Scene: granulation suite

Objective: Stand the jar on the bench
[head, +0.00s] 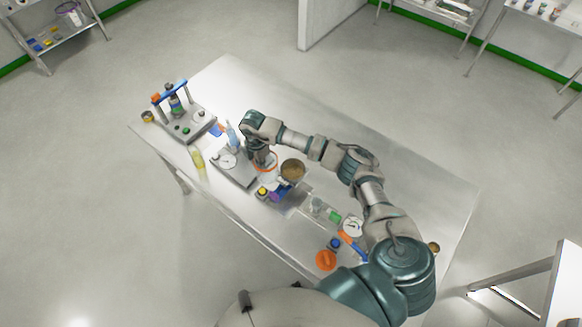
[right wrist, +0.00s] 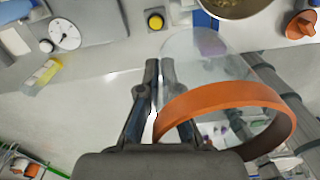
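The jar (right wrist: 200,50) is clear with a wide orange rim (right wrist: 225,95) and fills the right of the right wrist view, its open mouth towards the camera. In the head view its orange rim (head: 265,168) shows just below my right gripper (head: 260,152). In the right wrist view the fingers (right wrist: 160,68) are nearly together, one outside and one inside the rim, so they appear shut on the jar's wall. The jar seems to be above the bench (head: 395,190); its exact height and tilt are unclear. My left gripper is out of view.
An orange lid (head: 326,260) lies at the front edge among several small items. The bench's back right is clear.

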